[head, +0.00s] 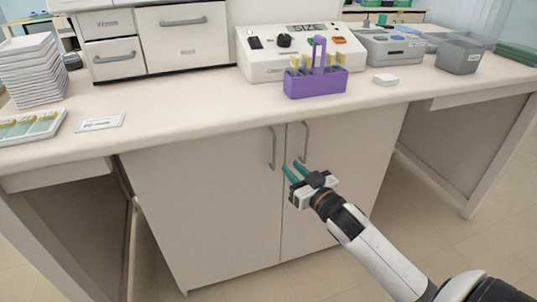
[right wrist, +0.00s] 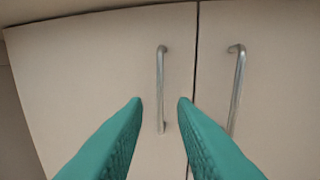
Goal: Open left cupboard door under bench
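The cupboard under the bench has a left door (head: 205,205) and a right door (head: 350,160), both shut. The left door's vertical metal handle (head: 272,148) is near the middle seam; it also shows in the right wrist view (right wrist: 160,85). The right door's handle (head: 304,142) is just across the seam, also in the right wrist view (right wrist: 237,88). My right gripper (head: 292,167) is open and empty in front of the doors. In the right wrist view its teal fingers (right wrist: 160,101) frame the lower part of the left handle, apparently apart from it. My left gripper is out of view.
The bench top (head: 190,112) overhangs the doors. On it stand a purple rack (head: 316,83), a white instrument (head: 290,45), a stack of white trays (head: 35,75) and a grey bin (head: 459,57). The floor before the cupboard is clear.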

